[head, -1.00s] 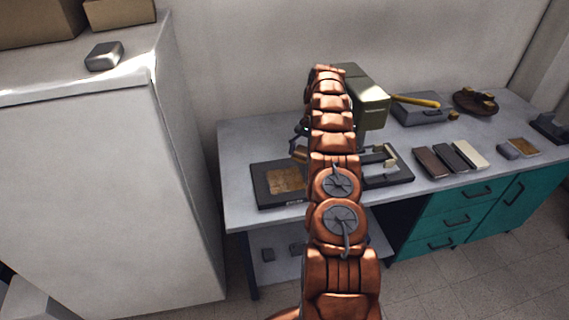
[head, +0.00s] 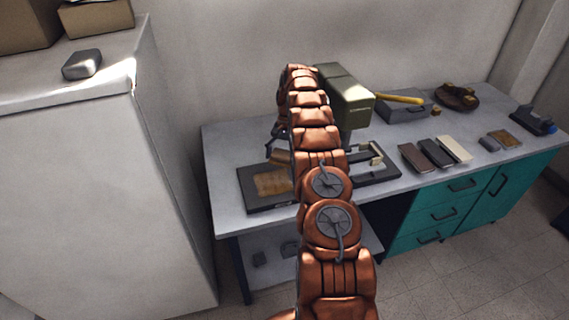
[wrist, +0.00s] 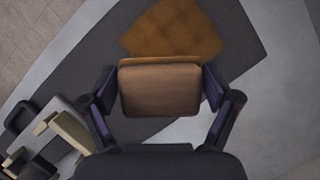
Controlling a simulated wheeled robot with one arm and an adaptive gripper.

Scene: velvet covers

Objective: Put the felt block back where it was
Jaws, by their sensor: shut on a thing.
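A brown block with a wood-like face and a tan edge (wrist: 160,90), which I take to be the felt block, sits between the fingers of my gripper (wrist: 160,92) in the wrist view. My gripper is shut on it. Beyond it lies a dark flat board (wrist: 85,75) with a golden-brown patch (wrist: 172,30). In the head view, the board (head: 247,198) and patch (head: 271,184) are at the bench's left end. My arm hides part of the board and most of my gripper there. I cannot tell the block's height above the board.
A green-grey machine (head: 345,92) stands behind my arm. To the right lie a brown cover (head: 413,157), a dark cover (head: 435,152), a cream cover (head: 454,149) and a small grey block (head: 488,144). A tall white cabinet (head: 95,190) stands left of the bench (head: 225,150).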

